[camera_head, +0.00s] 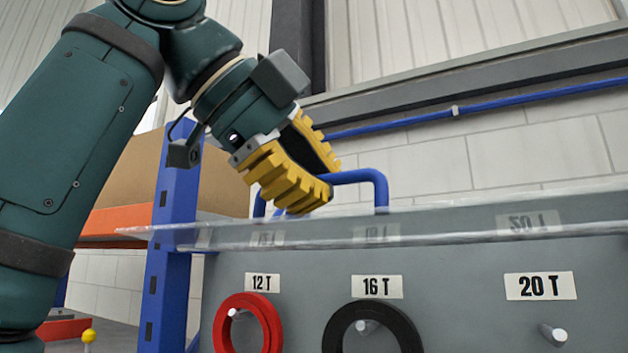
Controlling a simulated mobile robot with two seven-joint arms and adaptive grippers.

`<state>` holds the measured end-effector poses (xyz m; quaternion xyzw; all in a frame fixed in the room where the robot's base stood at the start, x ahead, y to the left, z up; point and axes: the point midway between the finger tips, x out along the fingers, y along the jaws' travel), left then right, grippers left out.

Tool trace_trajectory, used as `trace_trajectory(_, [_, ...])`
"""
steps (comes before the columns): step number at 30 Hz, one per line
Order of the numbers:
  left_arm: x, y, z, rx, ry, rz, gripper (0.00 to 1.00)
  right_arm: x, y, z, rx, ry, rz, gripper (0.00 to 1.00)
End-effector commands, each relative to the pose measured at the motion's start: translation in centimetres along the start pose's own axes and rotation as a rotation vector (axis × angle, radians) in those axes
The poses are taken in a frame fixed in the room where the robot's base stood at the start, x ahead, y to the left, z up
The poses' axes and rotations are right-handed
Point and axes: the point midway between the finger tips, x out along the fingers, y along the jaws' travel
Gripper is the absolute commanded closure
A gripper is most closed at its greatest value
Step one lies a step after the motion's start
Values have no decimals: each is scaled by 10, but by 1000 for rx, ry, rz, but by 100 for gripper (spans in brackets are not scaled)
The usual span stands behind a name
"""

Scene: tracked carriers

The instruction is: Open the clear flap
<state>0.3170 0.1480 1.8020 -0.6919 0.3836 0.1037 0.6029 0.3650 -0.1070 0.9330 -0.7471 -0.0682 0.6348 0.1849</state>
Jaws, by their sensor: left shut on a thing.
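The clear flap (440,232) is a transparent sheet seen almost edge-on, standing out across the upper part of a grey panel (465,290). Faint flipped reflections of the panel's labels show in it. A blue bar handle (380,190) stands up from the flap. My left gripper (318,180), with yellow ribbed fingers, is shut on the handle's left part. The fingers hide some of the bar. My right gripper is not in view.
On the panel, a red ring (272,325) hangs under 12 T and a black ring (402,328) under 16 T. The peg (552,333) under 20 T is bare. A blue rack post (170,240) with an orange beam (112,224) stands close on the left.

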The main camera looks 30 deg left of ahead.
Motion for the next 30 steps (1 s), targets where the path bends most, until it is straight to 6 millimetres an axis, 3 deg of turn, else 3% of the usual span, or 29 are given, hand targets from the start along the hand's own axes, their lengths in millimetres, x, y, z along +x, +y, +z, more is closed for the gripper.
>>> trace_trajectory(1, [0,0,0,1,1,0,86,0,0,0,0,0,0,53])
trace_trajectory(3, [0,0,0,1,1,0,62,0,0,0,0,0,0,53])
trace_trajectory(4, [0,0,0,1,1,0,59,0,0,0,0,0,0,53])
trace_trajectory(30, [8,-4,8,12,-7,-33,59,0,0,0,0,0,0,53])
